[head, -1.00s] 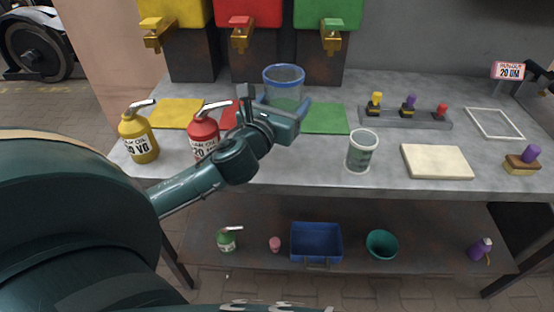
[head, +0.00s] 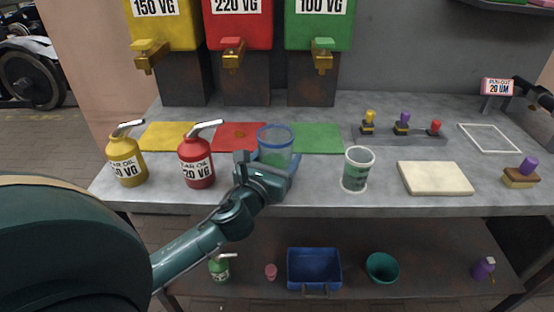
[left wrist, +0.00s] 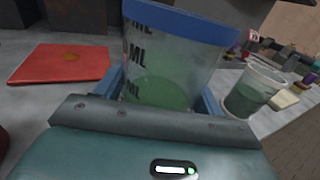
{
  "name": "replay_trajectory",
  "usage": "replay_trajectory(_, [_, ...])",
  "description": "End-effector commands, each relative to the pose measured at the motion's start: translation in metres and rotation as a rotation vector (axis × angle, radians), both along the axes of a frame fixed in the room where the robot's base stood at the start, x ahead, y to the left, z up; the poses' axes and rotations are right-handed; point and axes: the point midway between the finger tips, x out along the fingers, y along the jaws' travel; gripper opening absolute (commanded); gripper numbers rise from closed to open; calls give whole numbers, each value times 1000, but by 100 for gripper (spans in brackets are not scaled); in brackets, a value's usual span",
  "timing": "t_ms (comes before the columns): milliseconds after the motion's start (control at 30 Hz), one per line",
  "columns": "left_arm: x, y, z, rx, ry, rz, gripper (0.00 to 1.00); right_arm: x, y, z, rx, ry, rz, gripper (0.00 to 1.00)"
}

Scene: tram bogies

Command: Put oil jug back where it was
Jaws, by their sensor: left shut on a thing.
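The oil jug (head: 276,146) is a clear jug with a blue rim and printed measure marks. My left gripper (head: 267,175) is shut on it from the front, with its fingers on either side. The jug appears in front of the gap between the red mat (head: 238,136) and the green mat (head: 318,138). In the left wrist view the jug (left wrist: 175,60) looks upright between the blue fingers, with green in its lower part. I cannot tell whether its base touches the bench. My right gripper is not in view.
A clear beaker with green contents (head: 357,169) stands just right of the jug. Red (head: 197,162) and yellow (head: 126,162) oil cans stand to the left. Taps (head: 322,55) hang behind. A cream board (head: 434,178) and a peg rack (head: 400,135) are to the right.

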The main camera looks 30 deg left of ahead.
Motion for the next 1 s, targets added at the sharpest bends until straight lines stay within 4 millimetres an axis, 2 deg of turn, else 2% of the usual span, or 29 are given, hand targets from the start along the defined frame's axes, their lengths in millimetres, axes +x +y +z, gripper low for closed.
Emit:
replay_trajectory(267, [0, 0, -2, 2, -2, 0, 38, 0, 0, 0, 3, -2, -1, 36])
replay_trajectory(300, [0, 0, -2, 2, -1, 0, 71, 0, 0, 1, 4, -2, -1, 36])
replay_trajectory(533, [0, 0, -2, 2, -1, 0, 90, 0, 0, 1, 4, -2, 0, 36])
replay_trajectory(867, [-1, 0, 3, 0, -1, 0, 90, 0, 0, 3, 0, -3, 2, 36])
replay_trajectory(1000, [-20, -3, 0, 2, 3, -1, 90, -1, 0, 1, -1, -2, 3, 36])
